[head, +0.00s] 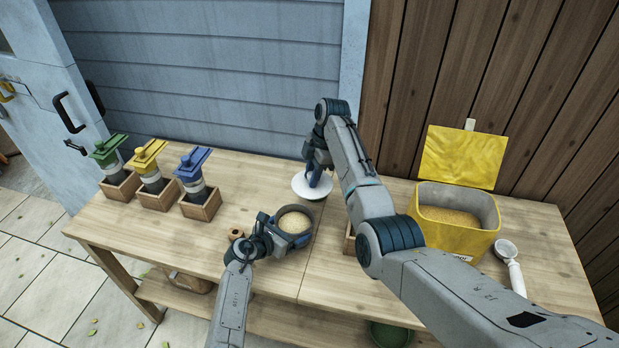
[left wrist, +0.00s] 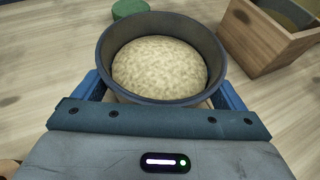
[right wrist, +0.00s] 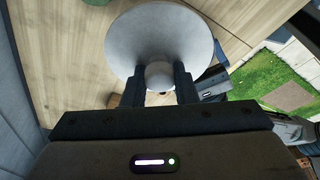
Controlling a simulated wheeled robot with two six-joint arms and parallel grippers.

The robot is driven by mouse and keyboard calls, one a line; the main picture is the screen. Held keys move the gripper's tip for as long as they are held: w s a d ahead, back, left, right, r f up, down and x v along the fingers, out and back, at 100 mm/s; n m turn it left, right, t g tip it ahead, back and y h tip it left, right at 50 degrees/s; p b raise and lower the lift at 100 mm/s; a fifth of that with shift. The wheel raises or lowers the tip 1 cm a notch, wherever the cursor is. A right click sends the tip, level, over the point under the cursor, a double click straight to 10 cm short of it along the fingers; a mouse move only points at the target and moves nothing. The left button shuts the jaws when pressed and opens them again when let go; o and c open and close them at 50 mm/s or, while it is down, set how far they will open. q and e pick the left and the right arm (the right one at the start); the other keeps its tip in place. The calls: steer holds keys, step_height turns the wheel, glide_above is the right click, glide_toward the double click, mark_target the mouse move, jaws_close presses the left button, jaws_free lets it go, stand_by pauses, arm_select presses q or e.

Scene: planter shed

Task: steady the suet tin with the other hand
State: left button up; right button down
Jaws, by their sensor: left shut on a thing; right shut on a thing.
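The suet tin (head: 298,242) is a dark grey round tin filled with a pale, grainy mass, standing upright at the middle of the bench. My left gripper (head: 280,232) is shut on it from the near left. In the left wrist view, the tin (left wrist: 112,62) sits between the two blue fingers. My right gripper (head: 318,176) is behind the tin, shut on the knob (right wrist: 159,74) of a white round disc (head: 306,189). The disc (right wrist: 160,28) is apart from the tin in the head view; its height above the bench is hard to tell.
Three wooden boxes with green (head: 108,148), yellow (head: 148,153) and blue (head: 192,161) lidded feeders stand left. An open yellow bin (head: 452,236) of grain and a white scoop (head: 511,263) are right. A wooden box (left wrist: 268,50) is partly hidden by my right arm.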

arm_select(q)
steer(key=shift+s+f, duration=0.1)
steer(key=shift+f, duration=0.15)
steer(key=o, duration=0.8)
steer(key=shift+o, duration=0.5)
steer(key=v, duration=1.2)
steer(key=shift+r, duration=0.1)
